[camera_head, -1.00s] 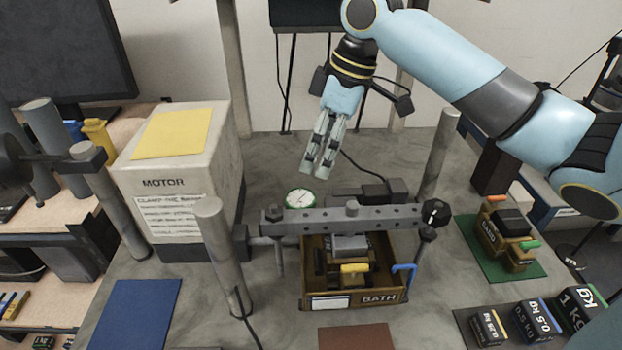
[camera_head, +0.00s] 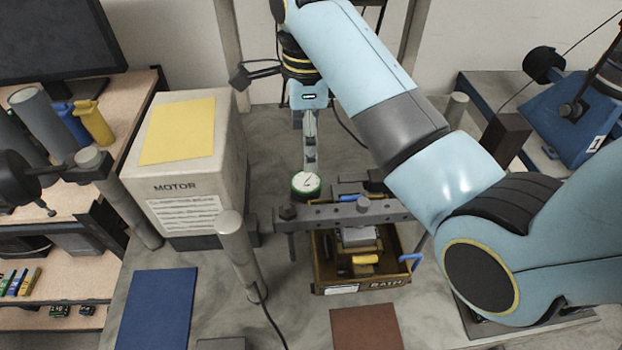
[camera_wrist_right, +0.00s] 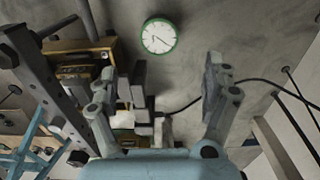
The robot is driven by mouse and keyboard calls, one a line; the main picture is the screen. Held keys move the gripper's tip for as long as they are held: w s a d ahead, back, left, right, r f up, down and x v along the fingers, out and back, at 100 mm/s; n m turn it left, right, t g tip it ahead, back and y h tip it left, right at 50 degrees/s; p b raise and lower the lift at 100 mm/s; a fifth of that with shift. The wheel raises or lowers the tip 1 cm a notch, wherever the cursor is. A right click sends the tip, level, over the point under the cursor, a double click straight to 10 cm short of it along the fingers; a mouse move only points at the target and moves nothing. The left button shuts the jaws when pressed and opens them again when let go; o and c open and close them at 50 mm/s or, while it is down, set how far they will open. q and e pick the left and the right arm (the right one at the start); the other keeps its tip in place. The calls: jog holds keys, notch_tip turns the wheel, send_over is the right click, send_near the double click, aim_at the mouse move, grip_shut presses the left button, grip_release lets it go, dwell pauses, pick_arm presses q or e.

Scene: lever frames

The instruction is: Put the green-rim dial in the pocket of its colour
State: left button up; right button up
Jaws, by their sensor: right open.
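The green-rim dial (camera_head: 306,184) has a white face and sits just behind the dark perforated bar. It also shows in the right wrist view (camera_wrist_right: 160,36), face towards the camera, beyond the fingertips. My right gripper (camera_head: 310,160) points down just behind the dial and partly overlaps its far edge in the head view. In the right wrist view its two fingers (camera_wrist_right: 177,66) are apart with nothing between them; the dial is not held. No pocket of the dial's colour can be made out. My left gripper is not in view.
The dark bar (camera_head: 345,214) crosses above a wooden box marked BATH (camera_head: 386,285). The MOTOR block (camera_head: 180,185) stands left, with a metal post (camera_head: 238,250) beside it. A blue mat (camera_head: 157,308) and a brown mat (camera_head: 366,327) lie in front. My right arm covers the right side.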

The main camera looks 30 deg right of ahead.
aim_at(306, 180)
notch_tip(306, 180, down, 4)
jog(key=f, duration=0.2)
jog(key=f+p, duration=0.1)
jog(key=f, duration=0.2)
jog(key=shift+w+a+f+p, duration=0.1)
jog(key=shift+a+f+p, duration=0.1)
jog(key=shift+f+p, duration=0.1)
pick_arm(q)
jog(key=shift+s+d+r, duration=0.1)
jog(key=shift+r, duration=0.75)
pick_arm(e)
jog(key=shift+r, duration=0.1)
jog(key=c, duration=1.4)
